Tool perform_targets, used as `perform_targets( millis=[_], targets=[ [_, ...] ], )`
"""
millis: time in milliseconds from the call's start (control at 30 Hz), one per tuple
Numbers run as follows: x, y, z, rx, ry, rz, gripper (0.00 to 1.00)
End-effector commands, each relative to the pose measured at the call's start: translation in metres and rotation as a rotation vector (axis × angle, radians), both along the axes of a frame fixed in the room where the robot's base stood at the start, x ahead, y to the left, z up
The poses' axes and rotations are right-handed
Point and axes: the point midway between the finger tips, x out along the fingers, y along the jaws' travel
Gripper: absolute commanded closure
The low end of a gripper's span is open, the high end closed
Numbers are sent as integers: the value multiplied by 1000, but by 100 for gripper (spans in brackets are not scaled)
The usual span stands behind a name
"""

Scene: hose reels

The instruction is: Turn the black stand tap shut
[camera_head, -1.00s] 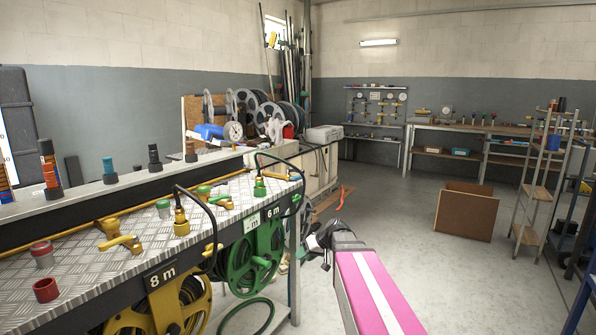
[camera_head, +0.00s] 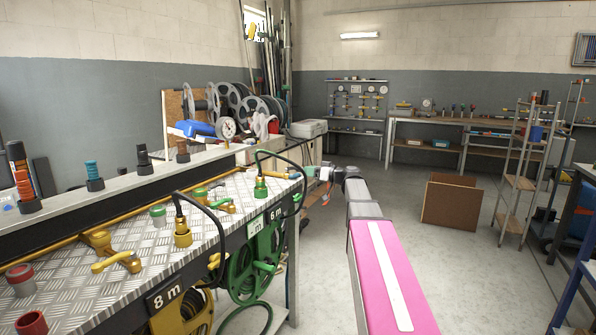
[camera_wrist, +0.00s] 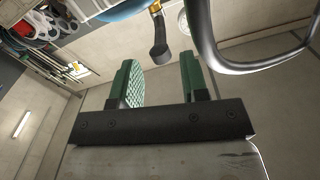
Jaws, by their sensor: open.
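A dark lever-like handle on a brass-coloured fitting (camera_wrist: 159,48) shows in the wrist view; it looks like part of a tap, but I cannot tell for sure that it is the black stand tap. My gripper (camera_wrist: 158,63) is open, its two green fingers apart with nothing between them. The dark handle appears beyond the fingertips, roughly in line with the gap, not visibly touched. In the head view my gripper (camera_head: 326,173) is small, just past the right end of the bench, and its fingers are hard to make out. No black stand tap is clearly identifiable there.
A metal-topped bench (camera_head: 150,235) on the left carries yellow and green taps; a green hose reel (camera_head: 250,262) hangs beneath. A thick black hose (camera_wrist: 205,45) curves close by the right finger in the wrist view.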

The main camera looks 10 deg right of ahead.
Motion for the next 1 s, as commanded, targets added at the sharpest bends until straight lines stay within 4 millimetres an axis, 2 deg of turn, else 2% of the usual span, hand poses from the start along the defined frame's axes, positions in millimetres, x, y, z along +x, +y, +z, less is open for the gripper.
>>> perform_targets(
  millis=[100, 300, 500, 767, 900, 1000],
  targets=[
    [15, 18, 0, 0, 1, 2, 59],
    [29, 39, 0, 0, 1, 1, 59],
    [35, 48, 0, -1, 2, 0, 59],
    [35, 48, -1, -1, 2, 0, 59],
    [35, 48, 0, -1, 2, 0, 100],
    [35, 48, 0, -1, 2, 0, 100]
  ],
)
